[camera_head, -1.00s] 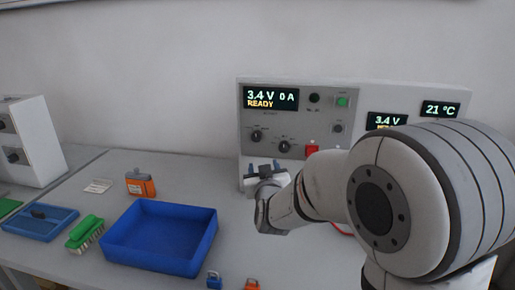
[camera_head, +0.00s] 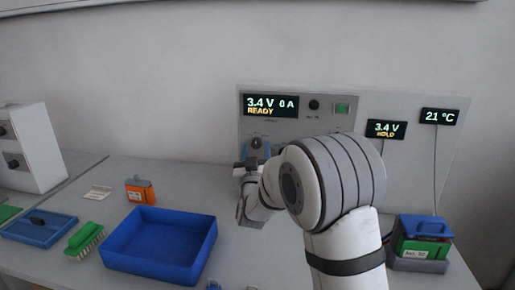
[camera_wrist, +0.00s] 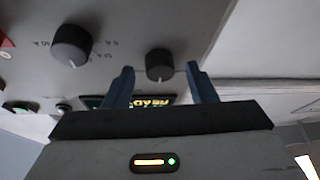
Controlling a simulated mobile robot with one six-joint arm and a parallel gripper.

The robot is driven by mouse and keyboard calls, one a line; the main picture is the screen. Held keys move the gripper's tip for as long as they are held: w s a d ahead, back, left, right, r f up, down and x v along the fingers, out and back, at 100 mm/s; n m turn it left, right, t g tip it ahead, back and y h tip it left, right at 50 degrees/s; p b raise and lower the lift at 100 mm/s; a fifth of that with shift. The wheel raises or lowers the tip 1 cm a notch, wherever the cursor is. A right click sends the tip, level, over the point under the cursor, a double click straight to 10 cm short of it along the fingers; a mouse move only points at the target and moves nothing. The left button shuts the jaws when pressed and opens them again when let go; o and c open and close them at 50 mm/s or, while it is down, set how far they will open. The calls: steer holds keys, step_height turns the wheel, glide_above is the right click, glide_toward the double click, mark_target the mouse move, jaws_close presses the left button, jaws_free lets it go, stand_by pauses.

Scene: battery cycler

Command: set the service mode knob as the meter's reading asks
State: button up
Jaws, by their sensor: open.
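The grey cycler panel (camera_head: 318,127) has a display (camera_head: 270,105) reading 3.4 V, 0 A, READY. A small separate meter (camera_head: 386,129) reads 3.4 V, HOLD. A dark round left knob (camera_head: 256,142) sits below the display; in the wrist view the knob (camera_wrist: 160,65) shows a white pointer mark. A second, larger-looking knob (camera_wrist: 72,46) with ampere labels is beside it in the wrist view; my arm hides it in the head view. My gripper (camera_head: 255,151) is open and empty, its blue fingers either side of the left knob; contact cannot be told. The knob's name is not readable.
A 21 °C display (camera_head: 440,116) is at the right. A green button (camera_head: 342,108) is on the panel. A blue tray (camera_head: 158,242), green brush (camera_head: 86,240) and orange device (camera_head: 140,190) lie left on the bench. A green battery (camera_head: 425,247) stands in a holder at right.

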steer(key=shift+w+r, duration=0.1)
steer(key=shift+w, duration=0.2)
steer(key=c, duration=0.9)
steer(key=shift+d, duration=0.25)
steer(key=shift+c, duration=0.3)
steer(key=shift+a, duration=0.2)
steer(key=n+y+b, duration=0.1)
steer(key=n+b, duration=0.1)
steer(key=n+y+b, duration=0.1)
steer(key=n+b, duration=0.1)
steer(key=n, duration=0.1)
steer(key=shift+s+d+g, duration=0.1)
steer(key=shift+d+g, duration=0.1)
steer(key=shift+g, duration=0.1)
steer(key=shift+r+n+g+y+b, duration=0.1)
steer(key=shift+n+g+y+b, duration=0.45)
steer(key=shift+n, duration=0.85)
steer(key=shift+r+n+g+y+b, duration=0.1)
steer(key=shift+n+g+y+b, duration=0.15)
steer(key=shift+n+y+b, duration=0.85)
steer(key=shift+n+h, duration=0.4)
steer(key=shift+h, duration=0.05)
